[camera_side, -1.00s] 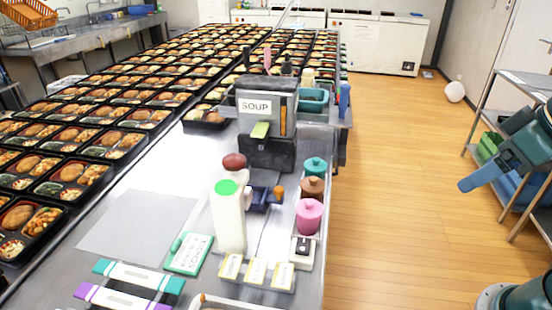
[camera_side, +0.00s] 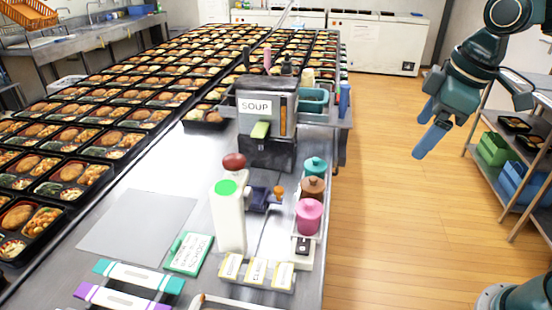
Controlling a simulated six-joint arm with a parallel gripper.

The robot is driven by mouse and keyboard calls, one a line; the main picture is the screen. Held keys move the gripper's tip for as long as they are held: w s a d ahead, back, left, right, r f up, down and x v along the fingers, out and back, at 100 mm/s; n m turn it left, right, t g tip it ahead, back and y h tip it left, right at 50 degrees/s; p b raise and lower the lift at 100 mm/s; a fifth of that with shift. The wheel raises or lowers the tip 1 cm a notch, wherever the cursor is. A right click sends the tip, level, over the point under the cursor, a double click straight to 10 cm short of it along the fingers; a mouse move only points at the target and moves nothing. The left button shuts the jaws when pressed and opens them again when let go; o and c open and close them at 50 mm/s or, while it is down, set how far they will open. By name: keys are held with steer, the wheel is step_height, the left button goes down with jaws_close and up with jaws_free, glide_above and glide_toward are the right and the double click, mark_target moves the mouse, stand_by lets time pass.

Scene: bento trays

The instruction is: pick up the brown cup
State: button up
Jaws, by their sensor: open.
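The brown cup (camera_side: 312,188) stands upright near the right edge of the steel table, in a row between a teal cup (camera_side: 315,168) behind it and a pink cup (camera_side: 308,215) in front. The cups' rounded tops have small knobs. The pink cup hides part of the brown one's lower side. My gripper (camera_side: 428,128) is up and to the right of the cups, over the floor beyond the table edge. Its blue fingers point down and left. It is open and empty, well apart from the cups.
A soup dispenser (camera_side: 267,125) stands behind the cups. A white bottle with a green top (camera_side: 228,215) stands left of them. Label blocks (camera_side: 256,271) lie in front. Rows of bento trays (camera_side: 62,190) fill the left. A shelf rack (camera_side: 505,160) stands at the right.

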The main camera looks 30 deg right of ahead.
steer(key=w+a+f+n+g, duration=0.25)
steer(key=w+n, duration=0.35)
steer(key=w, duration=0.5)
steer(key=n+g, duration=0.1)
steer(key=n, duration=0.5)
glide_above(313, 179)
step_height(313, 179, down, 10)
steer(key=shift+f, duration=0.15)
steer(key=shift+f, duration=4.15)
steer(key=shift+d+f, duration=0.1)
steer(key=shift+f, duration=2.5)
